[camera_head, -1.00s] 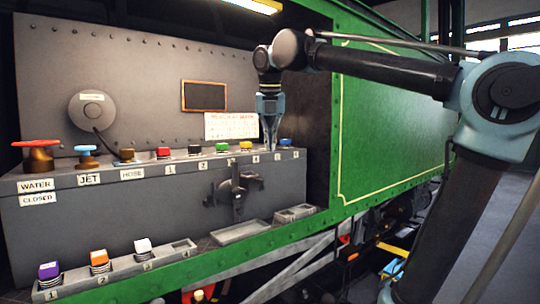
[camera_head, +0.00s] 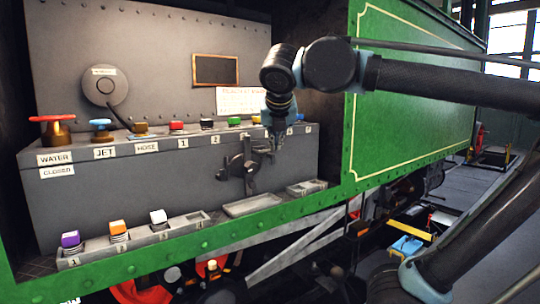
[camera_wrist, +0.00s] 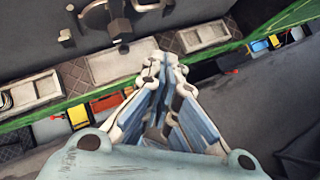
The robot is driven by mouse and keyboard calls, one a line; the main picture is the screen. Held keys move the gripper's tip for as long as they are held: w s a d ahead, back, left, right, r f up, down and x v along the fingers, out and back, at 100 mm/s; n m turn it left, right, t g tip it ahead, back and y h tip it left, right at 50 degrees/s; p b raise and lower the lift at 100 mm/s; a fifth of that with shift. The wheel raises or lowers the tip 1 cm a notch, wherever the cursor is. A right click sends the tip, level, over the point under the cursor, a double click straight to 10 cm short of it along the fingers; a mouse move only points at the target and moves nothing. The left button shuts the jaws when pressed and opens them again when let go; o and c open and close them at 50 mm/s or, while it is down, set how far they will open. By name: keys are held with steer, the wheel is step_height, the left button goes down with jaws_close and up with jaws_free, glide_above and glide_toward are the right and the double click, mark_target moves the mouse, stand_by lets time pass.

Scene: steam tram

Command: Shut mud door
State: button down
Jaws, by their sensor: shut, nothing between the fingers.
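The mud door's dark round fitting with a crossed handle (camera_head: 245,170) is on the front of the grey metal box. Whether it stands open or closed is not clear. Part of this dark fitting (camera_wrist: 112,18) shows at the top of the wrist view, cut off by the frame edge. My gripper (camera_head: 277,145) is shut and empty, pointing down, above and right of the fitting near the box's upper front edge. In the wrist view my gripper's fingers (camera_wrist: 160,75) are together, with a tray below them. I see no clear contact with the door.
A row of coloured caps, including a green one (camera_head: 234,121), lines the box top. Shallow trays (camera_head: 252,206) sit on the ledge below the door. The green panel (camera_head: 410,100) stands right.

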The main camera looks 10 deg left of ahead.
steer(key=shift+s+a+f+t+y, duration=0.2)
steer(key=shift+s+f+t+y, duration=0.2)
steer(key=shift+s+y, duration=0.1)
glide_toward(269, 150)
steer(key=w+a+f, duration=0.1)
steer(key=w+f, duration=0.2)
steer(key=f, duration=0.3)
steer(key=shift+w+f, duration=0.15)
steer(key=shift+w, duration=0.1)
steer(key=shift+w+a, duration=0.1)
steer(key=shift+a, duration=0.05)
steer(key=shift+w+a, duration=0.15)
steer(key=shift+w, duration=0.6)
steer(key=shift+r, duration=0.25)
steer(key=shift+s+a, duration=0.1)
steer(key=shift+r, duration=0.15)
